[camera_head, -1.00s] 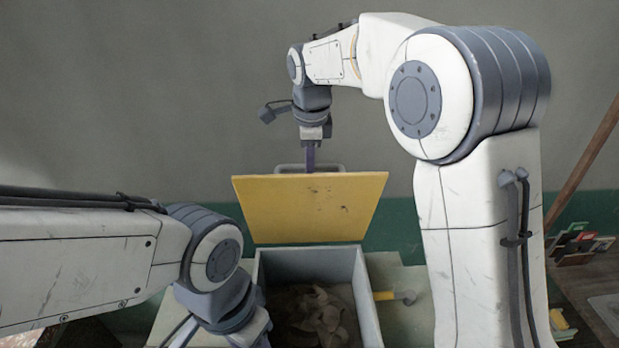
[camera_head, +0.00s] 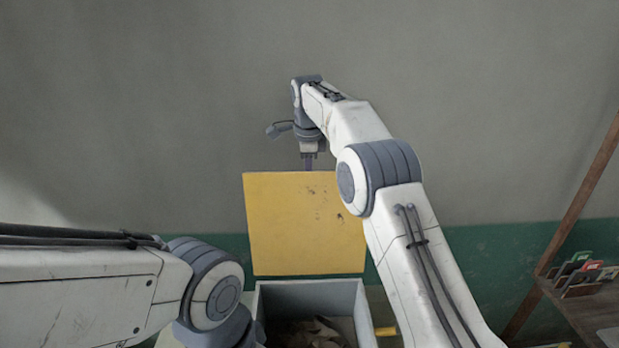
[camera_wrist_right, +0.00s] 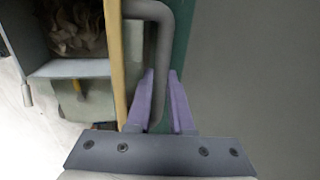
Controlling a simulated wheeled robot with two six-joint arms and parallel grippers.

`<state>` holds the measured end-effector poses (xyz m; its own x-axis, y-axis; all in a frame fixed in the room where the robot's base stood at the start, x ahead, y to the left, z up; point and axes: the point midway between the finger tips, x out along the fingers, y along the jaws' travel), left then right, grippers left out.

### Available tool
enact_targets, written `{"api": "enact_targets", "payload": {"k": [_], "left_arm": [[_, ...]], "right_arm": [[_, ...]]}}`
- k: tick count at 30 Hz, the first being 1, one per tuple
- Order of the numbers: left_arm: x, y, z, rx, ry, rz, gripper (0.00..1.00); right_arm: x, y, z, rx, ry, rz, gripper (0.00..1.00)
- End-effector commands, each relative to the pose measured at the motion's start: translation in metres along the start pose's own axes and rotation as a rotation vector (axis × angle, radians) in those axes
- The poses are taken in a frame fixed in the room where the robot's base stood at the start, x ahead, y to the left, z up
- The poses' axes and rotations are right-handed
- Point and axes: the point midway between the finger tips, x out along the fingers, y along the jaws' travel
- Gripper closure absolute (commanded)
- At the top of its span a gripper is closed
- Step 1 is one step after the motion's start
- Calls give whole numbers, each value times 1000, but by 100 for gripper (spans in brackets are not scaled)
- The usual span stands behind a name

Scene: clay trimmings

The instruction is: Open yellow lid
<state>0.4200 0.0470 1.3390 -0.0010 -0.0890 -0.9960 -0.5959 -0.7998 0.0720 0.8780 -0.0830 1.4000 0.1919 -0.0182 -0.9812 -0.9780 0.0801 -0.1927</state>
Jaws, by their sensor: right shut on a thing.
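The yellow lid (camera_head: 300,225) stands raised, about upright, at the back of a grey box (camera_head: 310,292) in the head view. In the right wrist view the lid (camera_wrist_right: 117,60) shows edge-on, with a grey bar handle (camera_wrist_right: 162,60) on its outer face. My right gripper (camera_wrist_right: 162,85) has its purple fingers on both sides of the handle and is shut on it. In the head view my right gripper (camera_head: 308,162) is at the lid's top edge, its fingertips hidden behind the lid. My left arm comes in at the lower left; its gripper is out of view.
Clay trimmings (camera_head: 312,332) lie inside the open box, and they also show in the right wrist view (camera_wrist_right: 75,27). A wooden shelf with small coloured items (camera_head: 583,275) stands at the far right. A plain wall is behind the lid.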

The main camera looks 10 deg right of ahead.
Motion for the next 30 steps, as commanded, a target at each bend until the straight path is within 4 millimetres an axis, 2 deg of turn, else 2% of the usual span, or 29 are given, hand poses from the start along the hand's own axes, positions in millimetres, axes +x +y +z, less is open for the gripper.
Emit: {"api": "enact_targets", "payload": {"k": [9,26,27,28,29,30], "left_arm": [[0,0,0,0,0,0,50],[0,0,0,0,0,0,50],[0,0,0,0,0,0,50],[0,0,0,0,0,0,50],[0,0,0,0,0,0,50],[0,0,0,0,0,0,50]], "right_arm": [[4,-12,2,-2,-6,-6,100],[3,-14,3,-2,-9,-9,100],[3,-14,3,-2,-9,-9,69],[3,-14,3,-2,-8,-9,57],[3,-14,3,-2,-8,-8,50],[4,-14,2,-2,-7,-7,50]]}}
